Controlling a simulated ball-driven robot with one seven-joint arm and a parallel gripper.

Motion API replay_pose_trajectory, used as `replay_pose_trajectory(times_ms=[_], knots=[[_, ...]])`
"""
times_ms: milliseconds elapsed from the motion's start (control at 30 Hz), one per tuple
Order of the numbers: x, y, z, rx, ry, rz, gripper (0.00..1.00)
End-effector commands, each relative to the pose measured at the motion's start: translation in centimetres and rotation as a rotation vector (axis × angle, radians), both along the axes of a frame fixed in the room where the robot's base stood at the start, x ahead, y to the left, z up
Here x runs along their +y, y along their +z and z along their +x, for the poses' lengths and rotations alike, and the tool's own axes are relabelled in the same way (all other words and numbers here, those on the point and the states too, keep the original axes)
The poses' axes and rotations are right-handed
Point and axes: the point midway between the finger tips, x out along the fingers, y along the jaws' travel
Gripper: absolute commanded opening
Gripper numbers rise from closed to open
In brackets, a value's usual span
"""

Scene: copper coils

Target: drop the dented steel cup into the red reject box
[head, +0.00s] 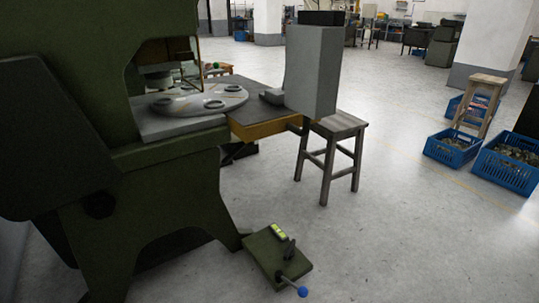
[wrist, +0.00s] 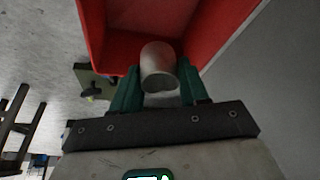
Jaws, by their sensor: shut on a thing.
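In the wrist view, the steel cup (wrist: 158,62) is a dull grey cylinder with its open, uneven rim toward the camera. My gripper (wrist: 158,88) has green fingers, one on each side of the cup, and is shut on it. The red reject box (wrist: 92,30) fills the upper part of the wrist view, with its inside showing beyond the cup. The cup overlaps the box's near edge in the picture; I cannot tell its height over the box. In the head view, my gripper, the cup and the red box do not show.
A green press (head: 160,190) with a round grey plate (head: 200,100) stands at left in the head view. A foot pedal (head: 277,258) lies in front. Blue crates (head: 452,150) are at right.

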Motion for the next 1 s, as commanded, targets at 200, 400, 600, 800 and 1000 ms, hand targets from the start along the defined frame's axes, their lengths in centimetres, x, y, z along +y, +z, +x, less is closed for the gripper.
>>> replay_pose_trajectory(times_ms=[200,400,600,800,1000], knots=[[0.0,0.1,0.0,0.0,0.0,0.0,0.56],[0.0,0.1,0.0,0.0,0.0,0.0,0.74],[0.0,0.1,0.0,0.0,0.0,0.0,0.74],[-0.5,1.6,-0.2,-0.001,0.0,0.0,0.74],[-1.7,5.3,-0.9,-0.003,-0.001,-0.001,0.74]])
